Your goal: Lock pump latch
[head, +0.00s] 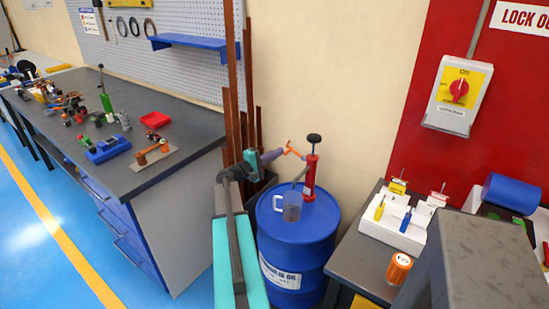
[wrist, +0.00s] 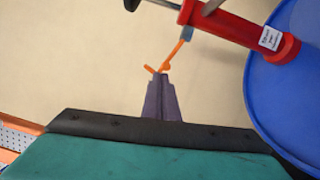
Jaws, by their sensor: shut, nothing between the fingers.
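The red hand pump (head: 309,178) stands upright on the blue oil drum (head: 297,236), with a black knob on top. The pump also shows, tilted in the picture, in the wrist view (wrist: 238,28). The orange latch (head: 294,151) sticks out from the pump's left side. In the wrist view the latch (wrist: 175,54) ends in a small fork in front of my fingertips. My gripper (head: 283,153) is left of the pump, level with the latch. Its purple fingers (wrist: 162,78) are shut and empty. I cannot tell whether the fingertips touch the latch.
A grey mug (head: 291,207) is on the drum's front side below the spout. Brown bars (head: 233,100) stand upright behind my arm. A workbench (head: 150,172) with parts is at left. A side table (head: 352,242) with a white tool holder (head: 392,228) is at right.

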